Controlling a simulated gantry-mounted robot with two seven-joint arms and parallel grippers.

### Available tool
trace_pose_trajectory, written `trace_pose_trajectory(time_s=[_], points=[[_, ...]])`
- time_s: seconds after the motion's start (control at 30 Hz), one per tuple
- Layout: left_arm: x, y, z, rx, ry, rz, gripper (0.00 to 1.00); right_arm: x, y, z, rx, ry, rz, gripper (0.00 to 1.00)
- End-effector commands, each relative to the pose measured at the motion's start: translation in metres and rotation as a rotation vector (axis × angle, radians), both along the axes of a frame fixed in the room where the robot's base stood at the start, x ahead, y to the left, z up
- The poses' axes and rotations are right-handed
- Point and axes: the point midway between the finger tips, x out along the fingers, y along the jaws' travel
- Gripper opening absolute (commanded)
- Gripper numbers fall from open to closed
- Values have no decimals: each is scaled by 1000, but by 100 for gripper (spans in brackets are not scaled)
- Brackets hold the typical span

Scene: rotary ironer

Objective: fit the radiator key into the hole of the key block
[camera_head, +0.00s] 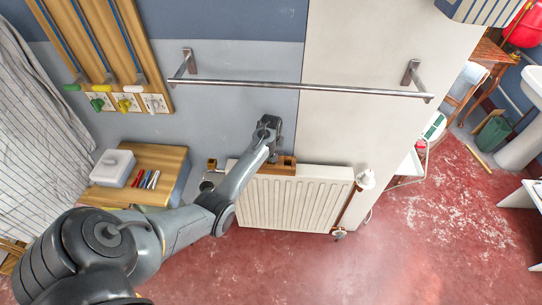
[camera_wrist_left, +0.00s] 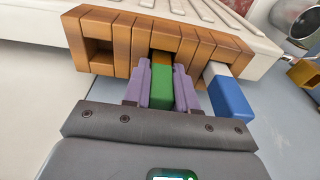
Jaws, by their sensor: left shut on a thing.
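The wooden key block (camera_head: 287,169) sits at the top edge of the white radiator. In the left wrist view the block (camera_wrist_left: 97,33) shows a square opening at its left end. My left gripper (camera_wrist_left: 161,85) has its purple fingers shut on the green-handled key (camera_wrist_left: 161,88). The far end of the key meets the front of the block near its middle; how deep it sits in a hole I cannot tell. A blue-handled key (camera_wrist_left: 230,97) with a pale shank stands at the block's right part. In the head view my arm hides the fingertips and key. My right gripper is not in view.
The radiator (camera_head: 295,203) stands against the wall under a metal rail (camera_head: 300,88). A wooden-topped cabinet (camera_head: 150,160) with a white box (camera_head: 112,168) and several pens is to the left. Red floor in front is open.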

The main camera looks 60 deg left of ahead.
Motion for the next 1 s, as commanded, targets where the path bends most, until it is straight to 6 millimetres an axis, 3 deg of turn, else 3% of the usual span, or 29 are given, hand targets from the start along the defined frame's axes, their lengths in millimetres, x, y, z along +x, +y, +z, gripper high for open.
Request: trace_pose_trajectory(time_s=[0.13,0.17,0.3,0.73,1.0], points=[[0,0,-3,0,0,0,0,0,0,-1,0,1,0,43],[0,0,-3,0,0,0,29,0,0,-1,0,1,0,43],[0,0,-3,0,0,0,51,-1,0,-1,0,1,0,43],[0,0,4,2,-1,0,52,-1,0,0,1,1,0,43],[-2,-3,45,4,-3,-1,52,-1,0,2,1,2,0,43]])
